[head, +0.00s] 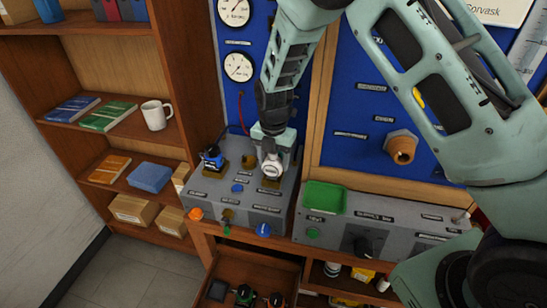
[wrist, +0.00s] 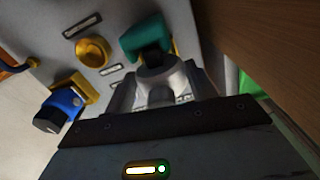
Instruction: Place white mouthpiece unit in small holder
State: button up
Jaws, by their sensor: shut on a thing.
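My gripper (head: 270,156) is shut on the white mouthpiece unit (head: 271,169) above the front right of the grey testbench box. In the wrist view, the pale round body of the unit (wrist: 165,86) sits between the fingers, with a teal part beyond it. A yellow holder (head: 271,183) shows directly under the unit; I cannot tell whether the unit is seated in it or just above. An empty yellow holder (head: 249,161) is behind and left, and in the wrist view it is a round cup (wrist: 93,52). The holder labels are too small to read.
A blue unit (head: 212,157) stands in a yellow holder at the box's left, near my gripper. Blue and orange knobs line the box's front. A grey console (head: 345,222) with a green tray (head: 323,197) is at right. The blue gauge board rises behind.

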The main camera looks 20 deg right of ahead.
jog(key=shift+f, duration=0.15)
jog(key=o, duration=1.2)
jog(key=shift+o, duration=0.2)
notch_tip(320, 180, up, 12)
jog(key=b, duration=0.4)
jog(key=shift+r, duration=0.2)
